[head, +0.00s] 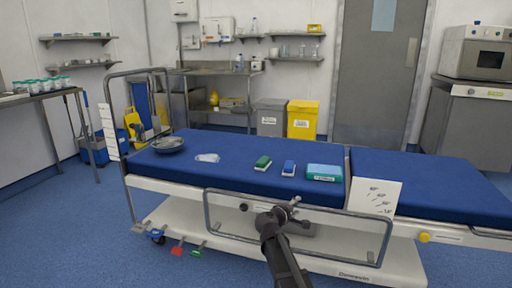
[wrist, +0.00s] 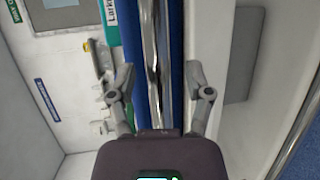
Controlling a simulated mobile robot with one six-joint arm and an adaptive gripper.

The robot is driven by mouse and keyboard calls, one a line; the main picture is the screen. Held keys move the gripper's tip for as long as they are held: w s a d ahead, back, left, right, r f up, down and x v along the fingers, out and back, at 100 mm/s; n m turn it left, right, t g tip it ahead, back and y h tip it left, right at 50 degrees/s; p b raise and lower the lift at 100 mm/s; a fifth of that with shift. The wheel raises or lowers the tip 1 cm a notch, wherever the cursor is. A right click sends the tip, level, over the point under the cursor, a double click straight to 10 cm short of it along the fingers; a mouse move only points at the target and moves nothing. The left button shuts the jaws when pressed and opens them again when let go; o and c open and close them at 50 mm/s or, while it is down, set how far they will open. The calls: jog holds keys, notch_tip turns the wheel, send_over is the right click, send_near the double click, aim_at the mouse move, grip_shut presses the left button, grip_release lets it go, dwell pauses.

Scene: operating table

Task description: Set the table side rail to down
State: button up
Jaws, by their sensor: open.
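The table side rail (head: 388,243) is a grey metal tube frame along the near long side of the blue operating table (head: 450,185). Its top bar shows close to the mattress edge in the head view; I cannot tell for sure whether it is raised or lowered. My gripper (head: 284,207) is at the middle of the top bar and hides a part of it. In the wrist view a shiny rail bar (wrist: 150,40) runs between the spread fingers of my gripper (wrist: 158,78). The fingers stand apart on both sides of it, with gaps visible.
On the mattress lie a bowl (head: 168,144), a green brush (head: 263,163), a blue brush (head: 289,168) and a teal box (head: 324,172). A white sheet (head: 373,196) hangs at the near edge. A yellow knob (head: 424,237) is right of the rail. Blue floor is free in front.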

jog(key=shift+s+a+r, duration=0.2)
jog(key=shift+a, duration=0.05)
jog(key=shift+s, duration=0.2)
jog(key=s+d+f+m+g+y+p, duration=0.2)
jog(key=s+d+m+g+p, duration=0.15)
jog(key=s, duration=0.45)
jog(key=s+d+f+m+g+y+p, duration=0.25)
jog(key=s+m+g+p, duration=0.2)
jog(key=s, duration=0.45)
jog(key=s+a+r+m+g+y+p, duration=0.2)
jog(key=s+a+g+y+p, duration=0.3)
jog(key=s, duration=0.6)
notch_tip(320, 180, up, 37)
jog(key=t+p, duration=0.1)
jog(key=p, duration=3.5)
jog(key=shift+w+d+y+p, duration=0.15)
jog(key=shift+d+y+p, duration=0.05)
jog(key=shift+y+p, duration=0.2)
jog(key=shift+m, duration=0.3)
